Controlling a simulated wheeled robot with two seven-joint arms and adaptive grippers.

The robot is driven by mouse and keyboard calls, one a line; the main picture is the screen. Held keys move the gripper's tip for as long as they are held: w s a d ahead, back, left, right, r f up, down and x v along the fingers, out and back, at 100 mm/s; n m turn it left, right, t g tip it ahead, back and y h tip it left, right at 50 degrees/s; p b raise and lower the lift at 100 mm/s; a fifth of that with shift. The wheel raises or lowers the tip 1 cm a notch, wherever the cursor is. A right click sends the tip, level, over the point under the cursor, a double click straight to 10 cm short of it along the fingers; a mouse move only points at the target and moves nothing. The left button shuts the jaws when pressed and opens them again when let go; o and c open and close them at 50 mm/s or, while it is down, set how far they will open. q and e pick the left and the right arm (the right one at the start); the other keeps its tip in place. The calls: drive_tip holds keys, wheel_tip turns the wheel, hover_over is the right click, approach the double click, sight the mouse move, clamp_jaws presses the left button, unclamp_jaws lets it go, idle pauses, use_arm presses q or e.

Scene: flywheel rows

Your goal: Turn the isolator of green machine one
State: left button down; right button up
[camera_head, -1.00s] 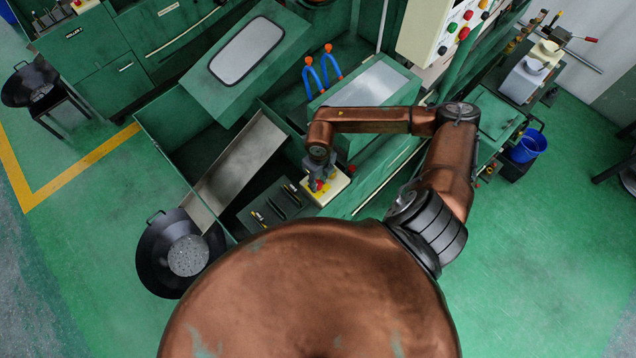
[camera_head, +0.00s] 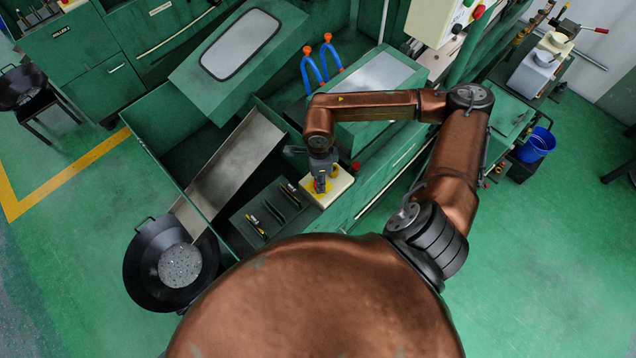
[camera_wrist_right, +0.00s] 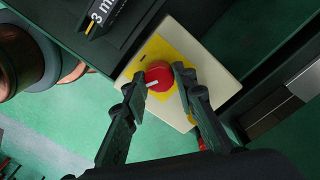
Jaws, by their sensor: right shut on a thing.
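The isolator is a round red knob (camera_wrist_right: 160,73) with a white mark, on a yellow plate (camera_wrist_right: 176,46) fixed to a cream box (camera_wrist_right: 222,72). The cream box (camera_head: 338,185) also shows in the head view on the near side of the green machine (camera_head: 365,208). My right gripper (camera_wrist_right: 159,77) is shut on the red knob, one finger on each side of it. In the head view my right gripper (camera_head: 321,182) comes down over the box and hides most of the knob. My left gripper is not in view.
A black pan with pale contents (camera_head: 150,285) stands at the left. A sloping metal chute (camera_head: 235,165) and a dark tool tray (camera_head: 268,212) lie beside the box. Blue hoses (camera_head: 312,68) rise behind my forearm. Green floor at the right is open.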

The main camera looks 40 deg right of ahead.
drive_tip(key=n+b, duration=0.3)
drive_tip(key=shift+w+f+n, duration=0.1)
drive_tip(key=shift+n, duration=0.3)
drive_tip(key=shift+n+b, duration=0.55)
drive_tip(key=shift+n, duration=0.15)
drive_tip(key=o, duration=1.2)
drive_tip(key=shift+c, duration=0.2)
drive_tip(key=shift+r, duration=0.2)
wheel_tip(320, 180, up, 12)
